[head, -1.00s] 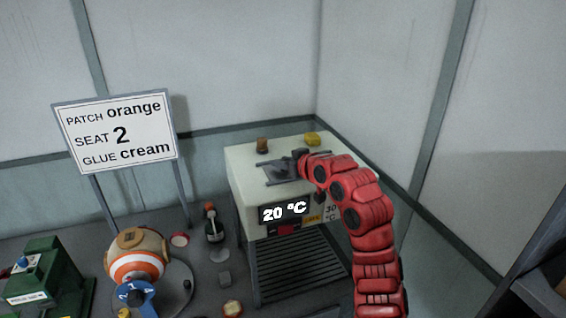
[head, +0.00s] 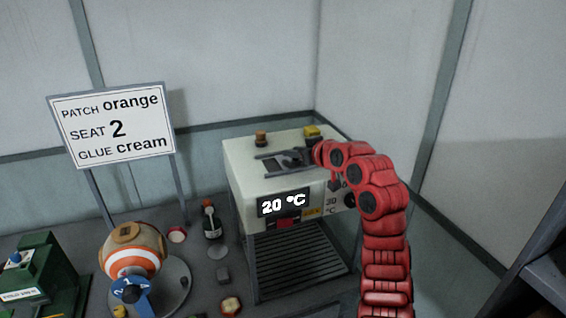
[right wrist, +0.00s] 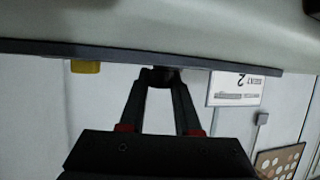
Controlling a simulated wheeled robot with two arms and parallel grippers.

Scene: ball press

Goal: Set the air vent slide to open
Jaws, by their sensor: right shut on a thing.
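The white press box (head: 243,170) stands at the centre of the head view, with a lit "20 °C" display (head: 283,204) on its front. The air vent slide (head: 272,163) is a set of dark rails on its top. My right gripper (head: 302,156) is at the right part of these rails, partly hidden by its own red arm. In the right wrist view, my right gripper (right wrist: 158,82) is shut on a small dark knob (right wrist: 160,73) beside a long dark rail (right wrist: 225,67). The slide's open and closed marks cannot be read. My left gripper is not in view.
A brown knob (head: 261,138) and a yellow knob (head: 311,131) stand at the box's back edge. A sign (head: 112,125), a striped ball (head: 132,256), a dark bottle (head: 211,222) and a green machine (head: 45,270) are at left. Walls close in behind and right.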

